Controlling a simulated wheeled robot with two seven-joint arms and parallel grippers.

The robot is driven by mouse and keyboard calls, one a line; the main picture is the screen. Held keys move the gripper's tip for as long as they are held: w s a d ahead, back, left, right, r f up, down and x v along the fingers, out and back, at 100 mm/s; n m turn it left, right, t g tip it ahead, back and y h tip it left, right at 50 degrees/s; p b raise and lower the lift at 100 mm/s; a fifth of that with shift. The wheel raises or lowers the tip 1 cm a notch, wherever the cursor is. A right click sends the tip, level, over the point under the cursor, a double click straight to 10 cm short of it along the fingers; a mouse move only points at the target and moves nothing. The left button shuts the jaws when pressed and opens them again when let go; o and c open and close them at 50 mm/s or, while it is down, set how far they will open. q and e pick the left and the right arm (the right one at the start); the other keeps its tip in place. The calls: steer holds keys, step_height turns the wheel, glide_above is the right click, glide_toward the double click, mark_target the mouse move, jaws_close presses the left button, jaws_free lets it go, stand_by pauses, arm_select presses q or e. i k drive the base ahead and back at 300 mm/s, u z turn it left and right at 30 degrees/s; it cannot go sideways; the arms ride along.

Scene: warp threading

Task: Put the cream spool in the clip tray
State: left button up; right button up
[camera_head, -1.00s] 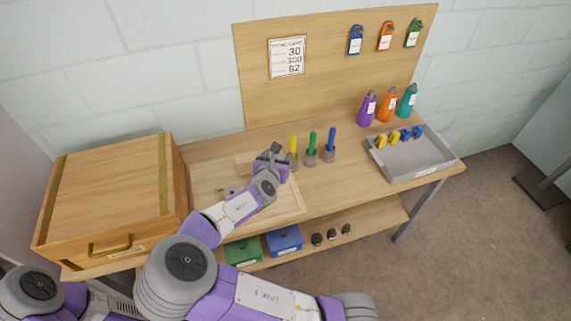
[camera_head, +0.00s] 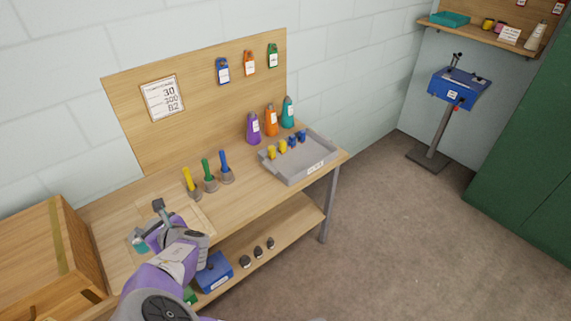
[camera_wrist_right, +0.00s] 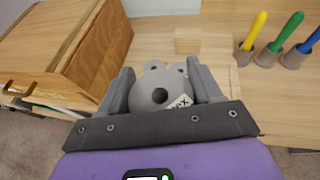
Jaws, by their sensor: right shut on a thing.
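My right gripper (camera_head: 150,226) is over the left part of the workbench, near the wooden box. In the right wrist view it (camera_wrist_right: 164,92) is shut on a grey, rounded thing (camera_wrist_right: 153,104) with a dark centre hole and a white label partly reading "EX". I cannot tell from its colour whether this is the cream spool; no other clearly cream spool shows. The grey tray (camera_head: 296,178) sits at the right end of the bench, with yellow and blue clips (camera_head: 283,147) along its back. My left gripper is not in view.
Yellow, green and blue-handled tools (camera_head: 208,172) stand in holders between my gripper and the tray. Purple, orange and teal bottles (camera_head: 271,121) stand behind the tray. A wooden box (camera_head: 40,255) is at the left. The tray's front floor is clear.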

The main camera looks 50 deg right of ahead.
mark_target(303, 162)
steer(key=u, duration=2.2)
steer(key=k, duration=1.75)
steer(key=z, duration=2.25)
steer(key=i, duration=0.45)
steer(key=u, duration=0.05)
